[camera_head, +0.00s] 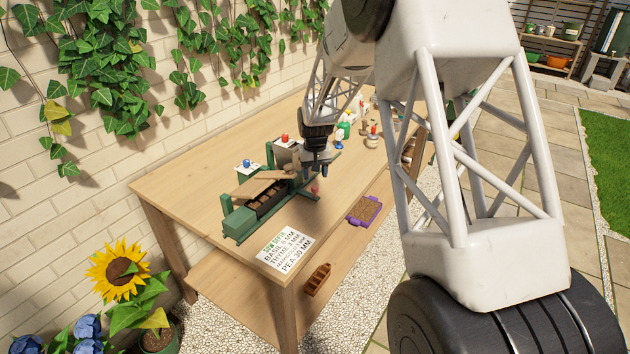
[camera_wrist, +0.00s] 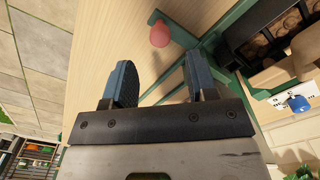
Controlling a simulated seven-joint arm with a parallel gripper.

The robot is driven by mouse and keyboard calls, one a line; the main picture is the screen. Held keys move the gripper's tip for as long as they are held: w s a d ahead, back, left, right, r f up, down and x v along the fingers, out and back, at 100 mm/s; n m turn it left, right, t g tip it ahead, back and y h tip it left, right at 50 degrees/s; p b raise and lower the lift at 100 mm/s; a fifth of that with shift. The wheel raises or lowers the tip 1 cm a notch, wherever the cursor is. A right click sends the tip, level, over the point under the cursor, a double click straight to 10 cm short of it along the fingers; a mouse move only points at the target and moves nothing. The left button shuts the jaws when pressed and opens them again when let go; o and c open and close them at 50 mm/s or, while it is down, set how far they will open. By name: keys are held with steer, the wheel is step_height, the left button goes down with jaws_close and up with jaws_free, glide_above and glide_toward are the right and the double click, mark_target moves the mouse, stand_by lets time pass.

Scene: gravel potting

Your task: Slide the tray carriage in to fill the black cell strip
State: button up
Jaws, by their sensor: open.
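The green seeder frame (camera_head: 238,222) stands on the wooden table, with a black cell strip (camera_head: 270,197) lying in it. The strip also shows in the wrist view (camera_wrist: 240,50), with brown round shapes in or above its cells. A red knob (camera_head: 315,190) sits at the right end of the frame in the head view; it is a round pinkish-red ball in the wrist view (camera_wrist: 159,35). My gripper (camera_head: 318,172) is open and empty above that knob. In the wrist view, the knob lies beyond the fingertips (camera_wrist: 157,64), apparently apart from them. The carriage's edges are hard to make out.
A slanted wooden board (camera_head: 262,184) partly covers the strip. Boxes with a blue knob (camera_head: 246,163) and a red knob (camera_head: 284,138) stand behind. Bottles stand at the right.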

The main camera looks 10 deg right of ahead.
steer(key=shift+r, duration=1.05)
steer(key=shift+s+r, duration=0.4)
steer(key=shift+r, duration=0.1)
steer(key=s+r+t, duration=0.1)
steer(key=s+r, duration=0.7)
steer(key=s, duration=0.3)
steer(key=s+r, duration=0.8)
steer(key=s, duration=0.3)
steer(key=s+r+t, duration=0.1)
steer(key=s, duration=2.7)
steer(key=shift+r+t, duration=0.3)
steer(key=shift+r, duration=0.1)
steer(key=shift+c, duration=0.3)
